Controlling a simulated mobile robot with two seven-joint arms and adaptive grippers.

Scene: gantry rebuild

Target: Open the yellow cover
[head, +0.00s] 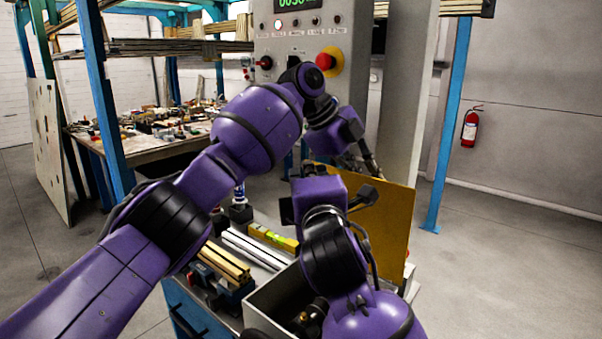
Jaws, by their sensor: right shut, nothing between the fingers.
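The yellow cover (398,222) is a flat plate standing steeply at the right of the cart, behind my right wrist. A grey open-topped box (262,312) is in front of it, with dark parts inside. My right gripper (363,197) is shut and empty, in front of the cover's face; whether it touches is unclear. My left gripper (371,162) is a thin dark shape at the cover's upper edge; its jaws are too small to judge. My arms hide the cover's left and lower parts, so its hinge does not show.
A grey control cabinet (290,45) with a red emergency button (326,62) stands behind my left arm. A spirit level (272,237) and brass bars (224,264) lie on the cart. A blue post (449,120) stands at right. The floor at right is clear.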

